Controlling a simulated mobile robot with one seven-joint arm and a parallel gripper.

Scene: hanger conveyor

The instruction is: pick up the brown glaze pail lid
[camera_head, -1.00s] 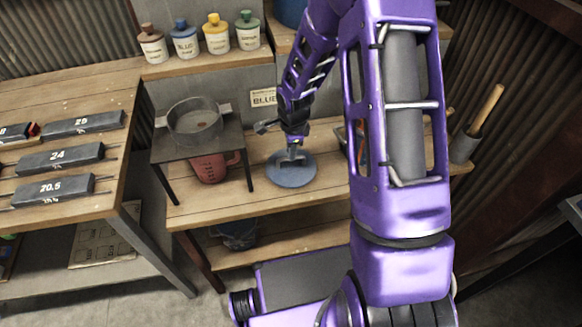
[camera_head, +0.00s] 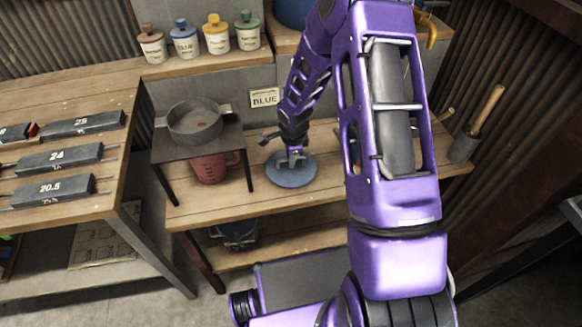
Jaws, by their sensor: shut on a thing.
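A round blue-grey lid (camera_head: 291,176) is at the middle of the wooden workbench, under the end of my arm. No brown pail lid shows; the only brown lid is a small cap (camera_head: 149,29) on a jar at the back left. My gripper (camera_head: 292,157) points down at the blue-grey lid's centre and is shut on its handle. The handle is mostly hidden by the fingers. I cannot tell whether the lid touches the bench.
A grey pot (camera_head: 464,147) stands right. A dark pail (camera_head: 236,234) is on the lower shelf.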

